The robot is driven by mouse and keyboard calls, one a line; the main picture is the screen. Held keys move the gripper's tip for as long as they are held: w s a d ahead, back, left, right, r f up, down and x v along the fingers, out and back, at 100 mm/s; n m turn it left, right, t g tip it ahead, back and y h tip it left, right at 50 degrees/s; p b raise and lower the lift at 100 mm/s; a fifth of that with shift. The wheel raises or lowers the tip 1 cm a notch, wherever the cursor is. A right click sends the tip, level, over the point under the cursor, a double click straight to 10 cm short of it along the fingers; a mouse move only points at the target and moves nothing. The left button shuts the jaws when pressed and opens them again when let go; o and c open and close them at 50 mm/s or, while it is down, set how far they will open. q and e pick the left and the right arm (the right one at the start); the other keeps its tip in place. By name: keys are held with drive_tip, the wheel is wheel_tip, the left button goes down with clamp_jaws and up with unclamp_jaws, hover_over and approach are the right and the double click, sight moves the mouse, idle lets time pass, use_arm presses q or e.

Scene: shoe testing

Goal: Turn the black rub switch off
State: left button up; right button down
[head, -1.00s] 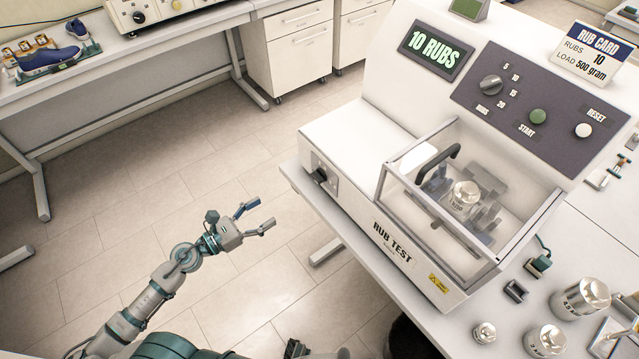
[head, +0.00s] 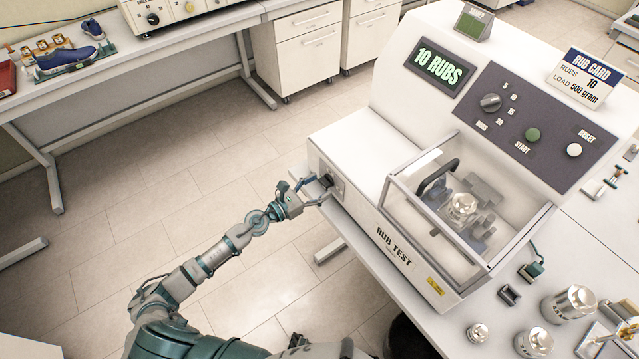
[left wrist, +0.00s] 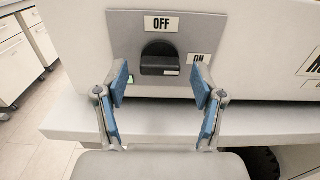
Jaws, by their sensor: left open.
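The black rub switch (left wrist: 159,61) is a rotary knob on a grey plate on the side of the white rub test machine (head: 350,150). In the left wrist view its long handle lies level, its right end toward the ON label (left wrist: 199,59); the OFF label (left wrist: 161,24) is above it. A small green light glows at the plate's lower left. My left gripper (left wrist: 160,87) is open, its blue-padded fingers to the left and right of the knob, and I see no contact. In the head view my left gripper (head: 318,191) is at the switch and partly hides it.
The machine stands on a white table (head: 476,309), whose edge lies just below the switch. A clear cover (head: 420,195), metal weights (head: 569,303) and a rub card (head: 586,78) are to the right. The floor left of the machine is clear.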

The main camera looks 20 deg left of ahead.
use_arm(q)
drive_tip(key=shift+w+a, duration=0.1)
drive_tip(key=shift+w, duration=0.15)
drive_tip(key=shift+d, duration=0.25)
drive_tip(key=c, duration=1.1)
drive_tip(key=shift+c, duration=0.2)
